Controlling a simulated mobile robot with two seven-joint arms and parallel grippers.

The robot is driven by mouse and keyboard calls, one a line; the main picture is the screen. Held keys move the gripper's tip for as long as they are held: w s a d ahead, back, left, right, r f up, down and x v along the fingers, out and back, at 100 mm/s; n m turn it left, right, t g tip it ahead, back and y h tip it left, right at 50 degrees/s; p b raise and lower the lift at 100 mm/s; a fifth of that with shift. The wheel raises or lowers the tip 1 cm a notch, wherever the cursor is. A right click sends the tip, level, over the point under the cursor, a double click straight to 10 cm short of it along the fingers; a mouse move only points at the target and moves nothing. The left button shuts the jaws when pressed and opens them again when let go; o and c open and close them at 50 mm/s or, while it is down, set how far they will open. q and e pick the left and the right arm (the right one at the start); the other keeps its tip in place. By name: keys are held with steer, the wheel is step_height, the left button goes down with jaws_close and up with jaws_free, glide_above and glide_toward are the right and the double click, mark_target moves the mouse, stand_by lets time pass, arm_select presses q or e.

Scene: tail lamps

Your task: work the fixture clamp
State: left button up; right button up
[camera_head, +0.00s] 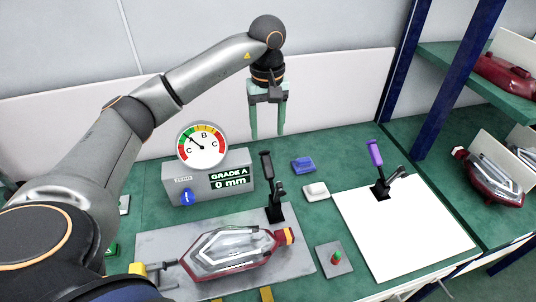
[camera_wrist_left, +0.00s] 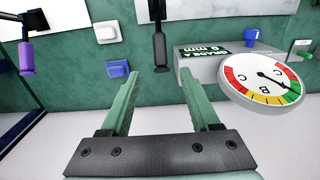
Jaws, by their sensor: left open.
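A toggle clamp with a black handle (camera_head: 267,168) stands at the back edge of the grey fixture plate (camera_head: 150,244); its handle points up. A red and clear tail lamp (camera_head: 232,250) lies on that plate, in front of the clamp. A second clamp with a purple handle (camera_head: 375,153) stands on the white sheet (camera_head: 405,232), its handle also up. My left gripper (camera_head: 268,135) is open and empty, pointing down above the back of the bench, apart from both clamps. In the left wrist view the black handle (camera_wrist_left: 158,40) shows beyond the open fingers (camera_wrist_left: 160,78).
A grey gauge box (camera_head: 208,180) with a round dial (camera_head: 202,145) reads "GRADE A, 0 mm", left of the black clamp. A blue block (camera_head: 303,164) and a white block (camera_head: 316,191) lie between the clamps. Shelves with lamps stand right.

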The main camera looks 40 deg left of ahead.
mark_target(268, 163)
arm_select(q)
step_height(268, 163, down, 12)
steer(key=shift+f+p, duration=0.15)
steer(key=shift+p, duration=0.4)
jaws_close()
stand_by(0.4)
stand_by(0.9)
